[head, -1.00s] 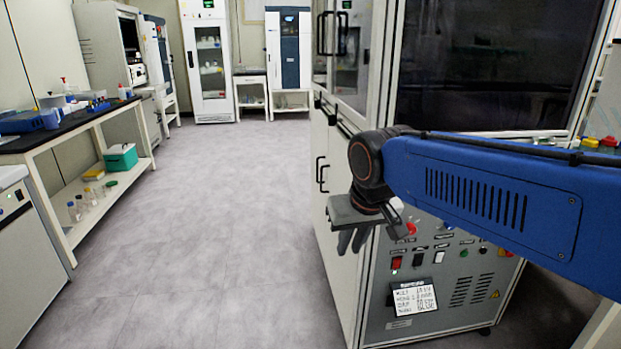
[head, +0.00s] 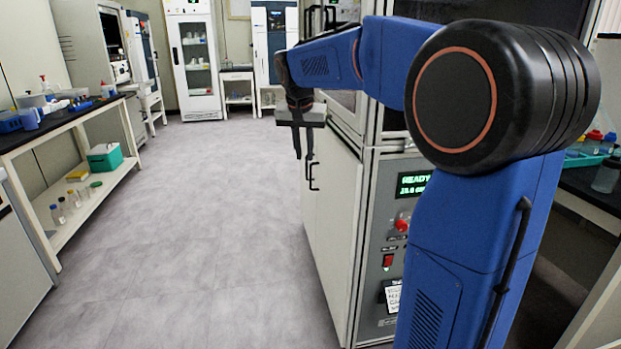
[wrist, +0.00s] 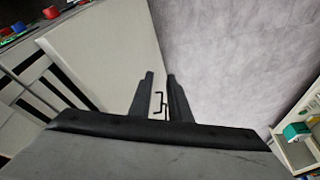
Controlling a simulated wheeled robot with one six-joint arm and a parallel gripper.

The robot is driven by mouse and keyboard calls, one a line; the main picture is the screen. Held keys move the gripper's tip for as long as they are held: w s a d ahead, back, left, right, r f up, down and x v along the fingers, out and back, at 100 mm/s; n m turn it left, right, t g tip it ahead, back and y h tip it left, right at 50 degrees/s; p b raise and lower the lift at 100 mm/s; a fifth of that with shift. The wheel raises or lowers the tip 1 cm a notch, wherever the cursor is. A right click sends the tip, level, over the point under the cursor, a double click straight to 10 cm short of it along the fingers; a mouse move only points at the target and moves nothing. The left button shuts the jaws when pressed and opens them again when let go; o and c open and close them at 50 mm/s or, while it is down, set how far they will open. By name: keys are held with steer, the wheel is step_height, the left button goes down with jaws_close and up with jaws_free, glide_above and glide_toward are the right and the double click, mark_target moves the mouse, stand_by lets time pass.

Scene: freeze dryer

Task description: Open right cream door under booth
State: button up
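The booth's cream doors are on the cabinet's left face in the head view, with the right cream door (head: 336,215) nearer to me. Its black bar handle (head: 313,178) is upright near the seam between the doors, and both doors look shut. My gripper (head: 303,157) hangs fingers down, just above and left of the handles. In the wrist view my gripper (wrist: 160,76) has its two fingers apart with nothing held. Two dark handles (wrist: 160,103) show in the gap between them, apparently beyond the fingers. The cream panel (wrist: 105,50) fills the area left of the fingers.
The grey floor aisle (head: 190,220) on the left is clear. A bench (head: 75,125) with bottles and a green box (head: 105,158) stands along the left wall. A glass-door cabinet (head: 195,65) stands at the back. My arm covers part of the control panel (head: 395,170).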

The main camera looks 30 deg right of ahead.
steer(key=w+d+f+m+h, duration=0.1)
steer(key=w+d+m, duration=0.15)
steer(key=w, duration=0.55)
steer(key=w+d+f+m, duration=0.1)
steer(key=w+d+f, duration=0.15)
steer(key=w, duration=0.65)
steer(key=m+g+h, duration=0.1)
steer(key=m+g, duration=0.1)
steer(key=m, duration=0.1)
glide_above(311, 187)
steer(key=f, duration=2.2)
steer(key=shift+w+d+f, duration=0.1)
steer(key=shift+w+f, duration=0.1)
steer(key=shift+w, duration=0.1)
jaws_close()
